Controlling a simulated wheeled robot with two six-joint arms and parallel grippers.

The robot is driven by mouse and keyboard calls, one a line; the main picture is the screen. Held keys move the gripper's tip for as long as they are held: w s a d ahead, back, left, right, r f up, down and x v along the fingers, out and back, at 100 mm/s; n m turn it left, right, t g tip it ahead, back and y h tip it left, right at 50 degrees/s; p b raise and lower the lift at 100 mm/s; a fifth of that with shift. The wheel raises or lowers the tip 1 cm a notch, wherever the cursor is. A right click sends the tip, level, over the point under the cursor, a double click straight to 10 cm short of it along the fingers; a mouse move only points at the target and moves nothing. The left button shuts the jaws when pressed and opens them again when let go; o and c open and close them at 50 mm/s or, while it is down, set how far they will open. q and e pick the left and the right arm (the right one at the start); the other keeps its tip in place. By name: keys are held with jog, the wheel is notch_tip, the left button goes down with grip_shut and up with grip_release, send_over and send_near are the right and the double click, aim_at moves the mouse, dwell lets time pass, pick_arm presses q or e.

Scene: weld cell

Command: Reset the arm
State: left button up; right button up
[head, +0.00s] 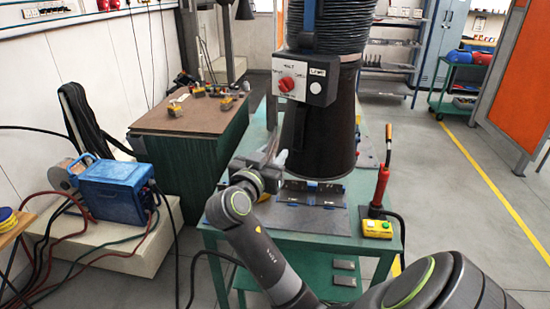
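My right arm comes in from the bottom right and bends across to the green welding table. My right gripper (272,158) is over the table's left side, beside the lower end of the black extraction hood (325,125). Its fingers are small and partly blurred against the dark hood, so I cannot tell whether they are open or shut, or whether they hold anything. My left arm and gripper are not in view.
A control box with a red knob (304,80) hangs on the hood. A blue welder (115,190) stands left.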

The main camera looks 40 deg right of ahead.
jog(key=shift+w+d+f, duration=0.1)
jog(key=shift+d+f, duration=0.05)
dwell(0.5)
jog(key=w+a+f+n+t+y, duration=0.1)
jog(key=w+f+n+y, duration=0.25)
jog(key=f, duration=0.75)
jog(key=w+f+n+t+y, duration=0.15)
jog(key=f+n, duration=0.35)
jog(key=f, duration=0.7)
jog(key=s+a+f+n+g+y, duration=0.2)
jog(key=s+f+y, duration=0.15)
jog(key=f, duration=0.85)
jog(key=s+a+f+n+g+y, duration=0.15)
jog(key=s+f, duration=0.25)
jog(key=f, duration=0.7)
jog(key=s+a+f+n+g+y, duration=0.1)
jog(key=s+a+f+g+y, duration=0.1)
jog(key=s+f, duration=0.75)
jog(key=s+a+f+n+g+y, duration=0.1)
jog(key=s+f+y, duration=0.1)
jog(key=s+f, duration=0.7)
jog(key=s+a+f+g, duration=0.1)
jog(key=s+f, duration=0.1)
jog(key=s, duration=0.9)
jog(key=s+a+f+m+g+y, duration=0.1)
jog(key=s+a+f, duration=0.1)
jog(key=s, duration=0.9)
jog(key=shift+f+m, duration=0.3)
jog(key=shift+f, duration=0.45)
